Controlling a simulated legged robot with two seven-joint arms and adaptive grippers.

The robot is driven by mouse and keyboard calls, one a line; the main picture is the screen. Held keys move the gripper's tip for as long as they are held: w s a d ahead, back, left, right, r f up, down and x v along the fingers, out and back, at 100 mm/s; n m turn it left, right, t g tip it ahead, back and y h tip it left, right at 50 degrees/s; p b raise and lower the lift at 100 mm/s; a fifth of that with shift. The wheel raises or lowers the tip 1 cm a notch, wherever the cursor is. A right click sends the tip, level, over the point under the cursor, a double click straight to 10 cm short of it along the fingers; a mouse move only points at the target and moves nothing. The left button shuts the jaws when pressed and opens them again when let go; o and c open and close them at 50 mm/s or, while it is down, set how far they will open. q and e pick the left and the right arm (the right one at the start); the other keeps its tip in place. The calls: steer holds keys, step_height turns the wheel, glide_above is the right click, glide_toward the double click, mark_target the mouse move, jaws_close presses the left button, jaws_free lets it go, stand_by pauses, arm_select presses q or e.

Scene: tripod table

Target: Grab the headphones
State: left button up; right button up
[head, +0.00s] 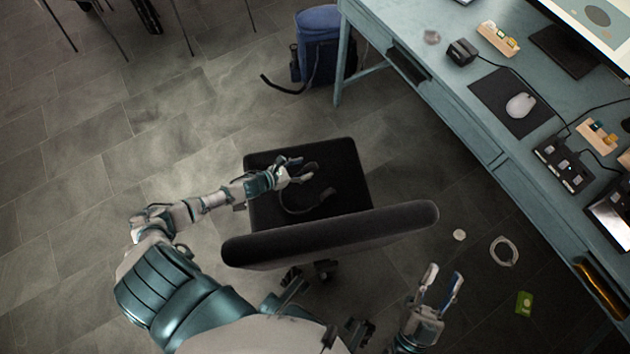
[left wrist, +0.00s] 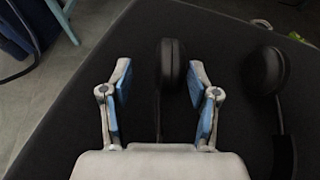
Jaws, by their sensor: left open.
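The black headphones (head: 327,194) lie on the dark seat of an office chair (head: 350,172). In the left wrist view one round ear cup (left wrist: 172,64) shows between and slightly beyond my left fingers. The other ear cup (left wrist: 267,70) and part of the band lie to the right, outside the fingers. My left gripper (head: 304,169) is open over the seat, and it also shows in the left wrist view (left wrist: 160,75). I cannot tell whether a finger touches the cup. My right gripper (head: 444,273) is open and empty, right of the chair's backrest.
The chair's backrest (head: 330,235) stands between my body and the seat. A blue desk (head: 450,115) with a mouse (head: 520,105) and small devices runs along the right. A blue backpack (head: 318,45) stands by its leg.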

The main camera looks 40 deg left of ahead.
arm_select(q)
steer(key=shift+w+d, duration=0.7)
steer(key=shift+d, duration=0.2)
steer(key=shift+d+r, duration=0.15)
steer(key=shift+d, duration=0.15)
steer(key=shift+c, duration=0.5)
steer(key=c, duration=0.4)
steer(key=shift+a, duration=0.3)
steer(key=c, duration=0.4)
steer(key=shift+s+a+f, duration=0.1)
steer(key=shift+a+f, duration=0.1)
jaws_close()
steer(key=shift+a+f, duration=0.15)
steer(key=shift+a, duration=0.05)
steer(key=shift+d, duration=0.1)
arm_select(e)
steer(key=shift+s+d+r+t, duration=0.45)
steer(key=shift+s+t, duration=0.05)
steer(key=shift+t, duration=0.1)
